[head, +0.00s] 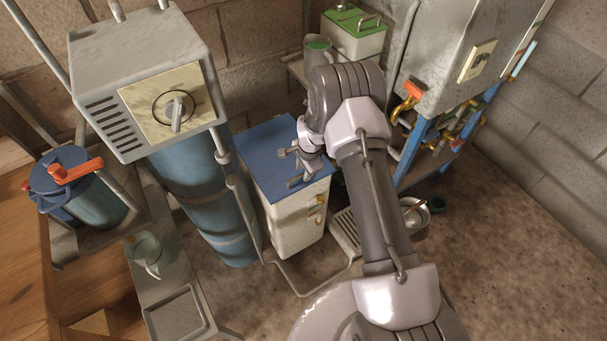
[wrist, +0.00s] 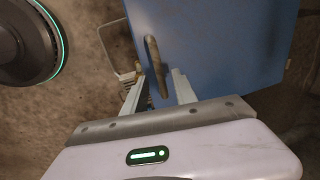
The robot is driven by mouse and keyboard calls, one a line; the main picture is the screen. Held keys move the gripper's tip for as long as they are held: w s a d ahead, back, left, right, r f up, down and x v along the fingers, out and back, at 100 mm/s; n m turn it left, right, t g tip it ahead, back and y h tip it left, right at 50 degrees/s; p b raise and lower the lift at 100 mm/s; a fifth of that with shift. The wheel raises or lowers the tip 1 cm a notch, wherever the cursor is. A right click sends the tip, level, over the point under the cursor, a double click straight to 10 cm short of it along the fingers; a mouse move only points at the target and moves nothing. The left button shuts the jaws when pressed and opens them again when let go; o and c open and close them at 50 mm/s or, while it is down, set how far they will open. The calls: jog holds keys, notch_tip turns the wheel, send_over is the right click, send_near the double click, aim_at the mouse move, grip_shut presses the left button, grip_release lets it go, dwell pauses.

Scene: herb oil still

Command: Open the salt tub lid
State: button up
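A white tub with a blue lid (head: 270,146) stands on the floor in the middle of the head view, with small brass-coloured fittings on its right side. I take it as the salt tub; no label is readable. Its lid looks shut. The blue lid (wrist: 225,45) fills the upper right of the wrist view, with a brownish bar handle (wrist: 153,60) near its edge. My gripper (head: 288,167) is over the lid. In the wrist view my gripper (wrist: 160,78) is open, with the handle showing between its fingers. I cannot tell whether either finger touches it.
A blue cylinder under a grey control box (head: 140,80) stands close left of the tub. A green-lidded box (head: 353,34) is behind. A grey cabinet with taps (head: 450,70) on a blue frame is at right. A floor grate (head: 345,232) and pot lie nearby.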

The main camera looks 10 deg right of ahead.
jog(key=shift+w+f, duration=0.1)
jog(key=shift+f, duration=0.25)
grip_shut()
dwell(1.2)
